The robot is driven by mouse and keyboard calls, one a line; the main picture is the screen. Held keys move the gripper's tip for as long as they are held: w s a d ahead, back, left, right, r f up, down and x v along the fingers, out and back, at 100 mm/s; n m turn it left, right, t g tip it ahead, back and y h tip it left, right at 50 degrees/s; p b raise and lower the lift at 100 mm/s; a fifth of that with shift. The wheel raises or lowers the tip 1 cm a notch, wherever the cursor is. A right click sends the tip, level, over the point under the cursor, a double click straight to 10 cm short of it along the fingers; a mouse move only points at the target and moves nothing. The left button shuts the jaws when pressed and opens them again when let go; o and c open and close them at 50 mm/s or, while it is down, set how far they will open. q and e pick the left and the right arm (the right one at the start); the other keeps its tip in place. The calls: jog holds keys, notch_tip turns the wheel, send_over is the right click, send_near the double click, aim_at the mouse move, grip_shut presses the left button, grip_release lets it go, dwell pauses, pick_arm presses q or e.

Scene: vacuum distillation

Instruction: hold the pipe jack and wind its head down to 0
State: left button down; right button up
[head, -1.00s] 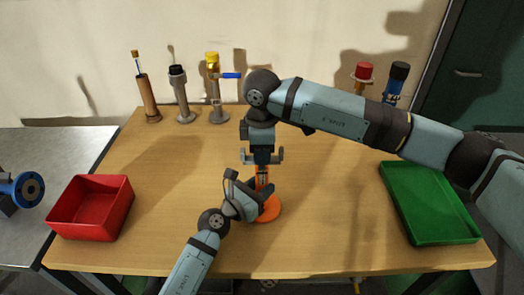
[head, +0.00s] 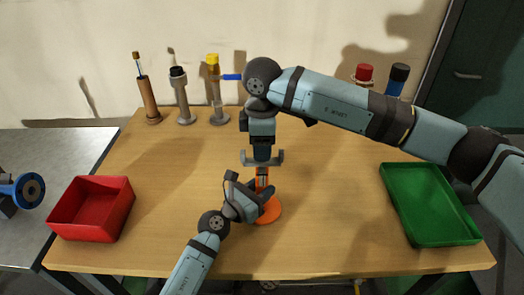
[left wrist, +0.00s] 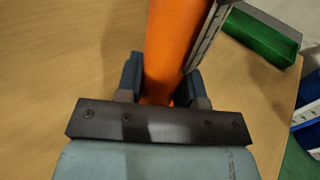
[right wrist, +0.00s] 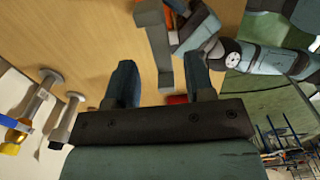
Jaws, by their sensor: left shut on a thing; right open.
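The pipe jack stands upright on the table, with an orange base (head: 270,212) and a grey forked head (head: 277,158) on top. My left gripper (head: 256,197) is shut on its orange body; the left wrist view shows that body (left wrist: 172,45) between the fingers, with a pale scale strip (left wrist: 205,40) along one side. The scale's reading is too small to tell. My right gripper (head: 262,147) is open, pointing down over the head. In the right wrist view the grey head (right wrist: 161,45) lies close to one finger; contact cannot be told.
A red bin (head: 92,208) stands at the left and a green tray (head: 432,205) at the right. Several upright stands, one with a yellow top (head: 212,60), line the back edge.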

notch_tip(320, 180, up, 10)
jog(key=shift+f, duration=0.25)
pick_arm(q)
jog(key=c, duration=0.7)
grip_release()
jog(key=v, duration=1.2)
jog(key=shift+d, duration=0.1)
jog(key=o, duration=0.4)
